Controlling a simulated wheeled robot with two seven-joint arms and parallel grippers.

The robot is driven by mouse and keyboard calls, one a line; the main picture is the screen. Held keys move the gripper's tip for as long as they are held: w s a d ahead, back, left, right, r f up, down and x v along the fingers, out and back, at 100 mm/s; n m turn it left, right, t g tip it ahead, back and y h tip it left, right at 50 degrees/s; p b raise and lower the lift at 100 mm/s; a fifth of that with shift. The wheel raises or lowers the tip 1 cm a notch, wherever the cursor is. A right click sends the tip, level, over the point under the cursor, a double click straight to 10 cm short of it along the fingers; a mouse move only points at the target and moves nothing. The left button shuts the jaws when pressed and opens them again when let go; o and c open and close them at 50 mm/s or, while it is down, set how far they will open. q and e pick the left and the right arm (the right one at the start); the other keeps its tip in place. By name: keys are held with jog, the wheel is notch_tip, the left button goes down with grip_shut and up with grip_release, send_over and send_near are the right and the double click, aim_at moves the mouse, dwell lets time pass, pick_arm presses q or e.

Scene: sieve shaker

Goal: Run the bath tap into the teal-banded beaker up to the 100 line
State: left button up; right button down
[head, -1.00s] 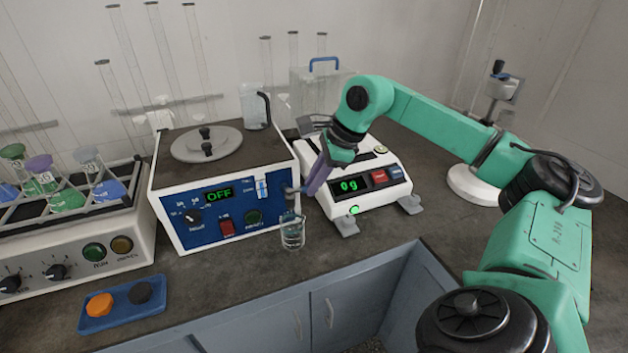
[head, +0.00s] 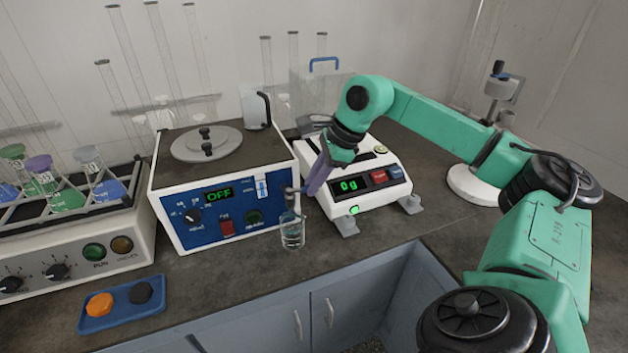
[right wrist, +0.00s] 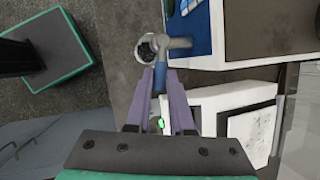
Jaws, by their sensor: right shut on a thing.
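The bath (head: 222,212) is a white box with a blue front panel reading OFF. Its tap (head: 291,190) sticks out at the panel's right edge. The glass beaker (head: 292,234) stands upright on the bench below the tap, with clear liquid low in it; its band and line marks are too small to read. In the right wrist view the beaker (right wrist: 146,48) is partly hidden by the tap. My right gripper (head: 311,187) is shut on the tap's blue lever (right wrist: 160,78), its purple fingers on either side. My left gripper is out of view.
A white balance (head: 360,185) reading 0 g stands just right of my gripper. A blue tray (head: 121,305) with orange and dark stoppers lies front left. A flask rack (head: 75,210) is at the left. The bench has a cut-out right of the beaker.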

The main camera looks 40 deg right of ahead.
jog(key=shift+w+d+r+n+g+y+p, duration=0.15)
jog(key=shift+w+n+y+p, duration=0.1)
jog(key=shift+n+p, duration=0.25)
jog(key=shift+w+d+r+n+g+y+p, duration=0.1)
jog(key=shift+w+n+g+y+p, duration=0.1)
jog(key=shift+n+p, duration=0.3)
jog(key=shift+f+n, duration=0.15)
jog(key=shift+n, duration=0.15)
jog(key=c, duration=0.8)
grip_release()
jog(key=shift+f, duration=0.1)
jog(key=shift+d, duration=0.1)
jog(key=p+v, duration=0.2)
jog(key=v, duration=1.2)
jog(key=shift+r, duration=0.3)
